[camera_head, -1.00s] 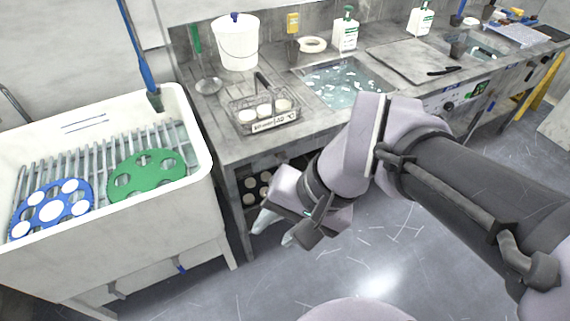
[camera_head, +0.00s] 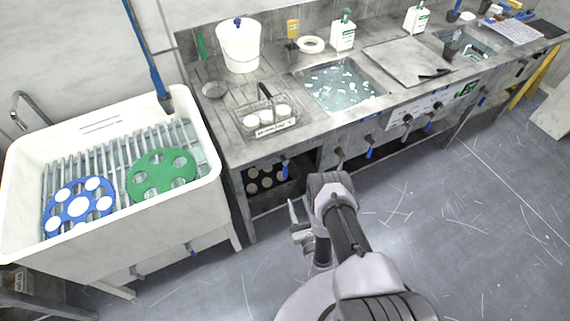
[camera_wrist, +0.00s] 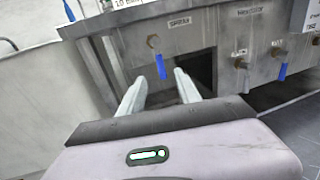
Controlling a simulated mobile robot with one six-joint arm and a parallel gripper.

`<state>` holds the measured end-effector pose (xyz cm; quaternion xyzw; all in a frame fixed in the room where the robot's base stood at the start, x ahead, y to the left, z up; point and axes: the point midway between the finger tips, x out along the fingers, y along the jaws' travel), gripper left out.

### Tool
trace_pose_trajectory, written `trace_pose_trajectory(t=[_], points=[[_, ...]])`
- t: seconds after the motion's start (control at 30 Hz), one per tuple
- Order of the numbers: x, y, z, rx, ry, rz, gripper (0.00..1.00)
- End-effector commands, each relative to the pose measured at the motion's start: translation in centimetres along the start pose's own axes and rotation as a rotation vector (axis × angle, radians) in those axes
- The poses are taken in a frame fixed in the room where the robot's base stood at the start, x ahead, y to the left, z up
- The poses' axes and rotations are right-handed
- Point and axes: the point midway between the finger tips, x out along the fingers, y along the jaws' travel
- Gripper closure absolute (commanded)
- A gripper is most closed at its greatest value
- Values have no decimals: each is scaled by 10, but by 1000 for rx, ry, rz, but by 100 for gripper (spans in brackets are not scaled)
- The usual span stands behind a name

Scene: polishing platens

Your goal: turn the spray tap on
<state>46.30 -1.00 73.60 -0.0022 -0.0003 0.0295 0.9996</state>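The spray tap (camera_wrist: 153,41) is on the front of the grey bench, beside a label that seems to read SPRAY. Its blue lever (camera_wrist: 161,67) hangs down. In the head view the blue lever (camera_head: 285,168) shows under the bench's front edge, below the wire basket. My gripper (camera_wrist: 158,80) is open and empty. In the wrist view its two pale fingers point towards the tap, with the lever showing between their tips; contact cannot be seen. In the head view my gripper (camera_head: 296,219) is low in front of the bench, partly hidden by my wrist.
More taps are along the bench front to the right, one with a blue lever (camera_head: 369,152). A white sink (camera_head: 222,180) with blue and green discs stands at left. A wire basket (camera_head: 272,128) with white pots sits on top. The floor in front is open.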

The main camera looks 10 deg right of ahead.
Motion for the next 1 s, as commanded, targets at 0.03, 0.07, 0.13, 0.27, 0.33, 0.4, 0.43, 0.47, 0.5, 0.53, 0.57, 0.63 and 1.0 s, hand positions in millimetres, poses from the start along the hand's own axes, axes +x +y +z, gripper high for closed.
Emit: trace_pose_trajectory(t=[0.03, 0.07, 0.13, 0.27, 0.33, 0.4, 0.43, 0.47, 0.5, 0.53, 0.57, 0.63, 1.0], points=[[11, 0, -7, -2, -6, 2, 60], [18, 1, -8, -1, -7, 4, 60], [38, 2, -8, -1, -9, 5, 60], [79, 2, -6, 1, -7, 7, 60], [100, 2, -5, 2, -7, 7, 60], [119, 3, -4, 3, -6, 6, 60], [126, 3, -4, 3, -6, 7, 60], [132, 3, -4, 4, -5, 7, 60], [141, 3, -3, 5, -4, 7, 60], [146, 2, -3, 4, -4, 6, 60], [150, 3, -3, 5, -4, 7, 60], [159, 3, -2, 4, -2, 7, 60], [168, 3, 0, 5, 0, 6, 60]])
